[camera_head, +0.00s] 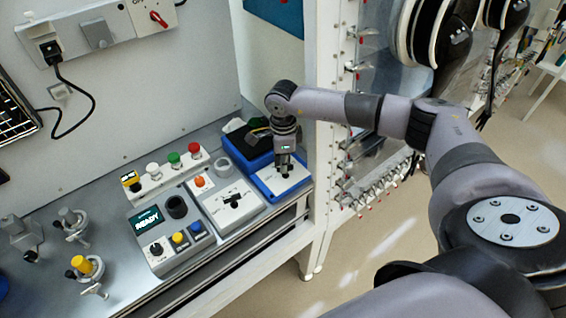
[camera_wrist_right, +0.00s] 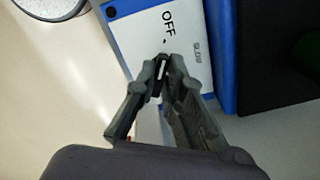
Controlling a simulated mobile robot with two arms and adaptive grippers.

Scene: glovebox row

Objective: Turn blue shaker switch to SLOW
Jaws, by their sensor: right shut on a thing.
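The blue shaker (camera_head: 264,187) stands at the right end of the bench, with a black top and a white front panel. Its white panel (camera_wrist_right: 133,42) fills the middle of the right wrist view, with the OFF label (camera_wrist_right: 168,22) and the smaller SLOW label (camera_wrist_right: 200,51). My right gripper (camera_head: 285,172) points down onto this panel. In the right wrist view its fingertips (camera_wrist_right: 163,70) are shut on the switch, just below OFF. The fingers hide most of the switch, so its exact setting is unclear. My left gripper is not in view.
Left of the shaker are a white device (camera_head: 240,210) with a black lever switch and a grey device (camera_head: 150,225) whose screen reads READY. A strip of coloured buttons (camera_head: 173,165) lies behind them. A white post (camera_head: 322,150) stands close right of my gripper.

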